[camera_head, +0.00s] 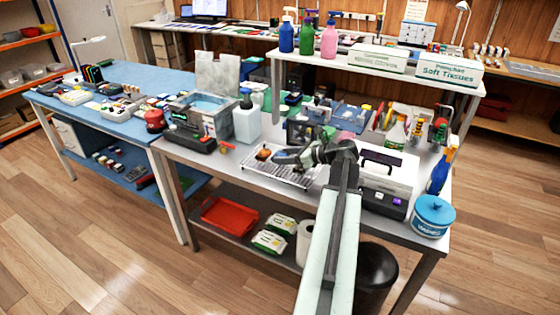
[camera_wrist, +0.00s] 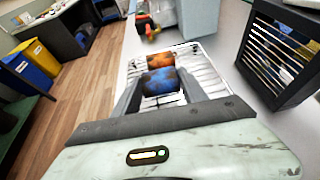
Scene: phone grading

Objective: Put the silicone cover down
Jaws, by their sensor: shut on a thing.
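My gripper (camera_head: 281,157) is low over a wire drying rack (camera_head: 262,172) on the grey bench. In the wrist view my gripper (camera_wrist: 160,92) is shut on a mottled blue-and-orange piece, apparently the silicone cover (camera_wrist: 161,82). The fingers flank its sides. An orange-brown piece (camera_wrist: 157,61) lies on the rack just beyond it; it also shows in the head view (camera_head: 264,153). Whether the held cover touches the rack or the orange piece I cannot tell. In the head view the held cover is mostly hidden by my gripper.
A white boxy machine (camera_head: 388,178) stands right of the rack. A dark slatted holder (camera_wrist: 278,52) is close on the right in the wrist view. A blue tub (camera_head: 433,217) sits at the bench's right end.

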